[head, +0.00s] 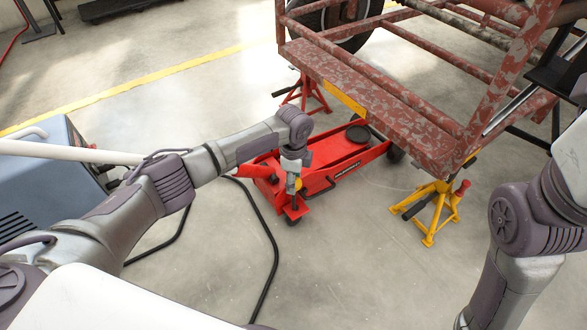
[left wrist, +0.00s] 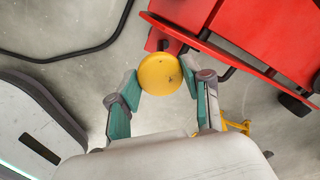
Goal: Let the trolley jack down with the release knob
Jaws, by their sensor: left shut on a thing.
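The red trolley jack (head: 335,160) stands on the floor in front of the rusty kart chassis (head: 390,95). Its black round saddle (head: 358,134) shows beside the chassis edge, and I see no contact between them. The yellow release knob (head: 298,184) is at the near end of the jack. In the left wrist view the knob (left wrist: 160,74) is a round yellow disc between my two finger tips. My left gripper (head: 293,186) points down over that end and is shut on the knob. My right gripper is outside both views; only my right arm shows.
A yellow axle stand (head: 437,203) is at the chassis's near corner, and a red stand (head: 308,94) is behind the jack. A blue machine (head: 50,175) stands at the left. A black cable (head: 272,240) crosses the floor. The floor in front is otherwise clear.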

